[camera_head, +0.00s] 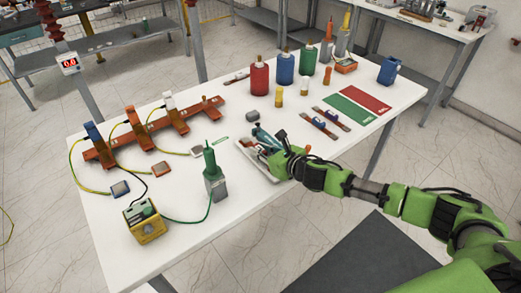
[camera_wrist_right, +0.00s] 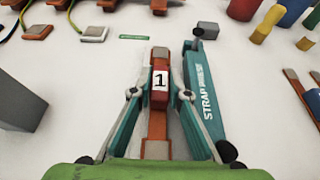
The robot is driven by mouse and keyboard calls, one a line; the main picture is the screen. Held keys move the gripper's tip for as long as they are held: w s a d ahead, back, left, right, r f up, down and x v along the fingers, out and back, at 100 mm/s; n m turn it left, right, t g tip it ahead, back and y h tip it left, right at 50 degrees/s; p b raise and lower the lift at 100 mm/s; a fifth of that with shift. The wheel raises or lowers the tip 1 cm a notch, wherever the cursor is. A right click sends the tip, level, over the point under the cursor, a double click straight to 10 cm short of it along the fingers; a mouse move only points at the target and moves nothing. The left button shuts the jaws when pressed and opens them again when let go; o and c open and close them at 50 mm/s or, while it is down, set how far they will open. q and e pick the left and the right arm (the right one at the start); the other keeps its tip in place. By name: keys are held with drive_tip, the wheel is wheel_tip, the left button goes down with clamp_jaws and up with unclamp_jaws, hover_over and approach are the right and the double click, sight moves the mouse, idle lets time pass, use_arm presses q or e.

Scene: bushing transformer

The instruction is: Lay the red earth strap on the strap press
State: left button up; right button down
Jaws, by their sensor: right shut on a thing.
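The red earth strap (camera_wrist_right: 160,80), with a white label reading 1 and copper-coloured ends, lies lengthwise between the fingers of my right gripper (camera_wrist_right: 160,95) in the right wrist view. The gripper is shut on its red middle. The teal strap press (camera_wrist_right: 203,95), lettered along its side, lies right beside the right finger. I cannot tell whether the strap touches it. My left gripper is not in view.
Blue-and-copper straps (camera_head: 325,121) lie right of the gripper, before green and red mats (camera_head: 352,107). Bottles (camera_head: 260,78) stand behind. A green-topped bushing (camera_head: 212,172) and yellow meter (camera_head: 145,222) stand left. White table (camera_head: 185,240) is clear at front left.

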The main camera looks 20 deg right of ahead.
drive_tip(key=shift+f, duration=0.2)
idle(0.3)
drive_tip(key=c, duration=1.8)
unclamp_jaws()
drive_tip(key=shift+c, duration=0.2)
drive_tip(key=v, duration=1.2)
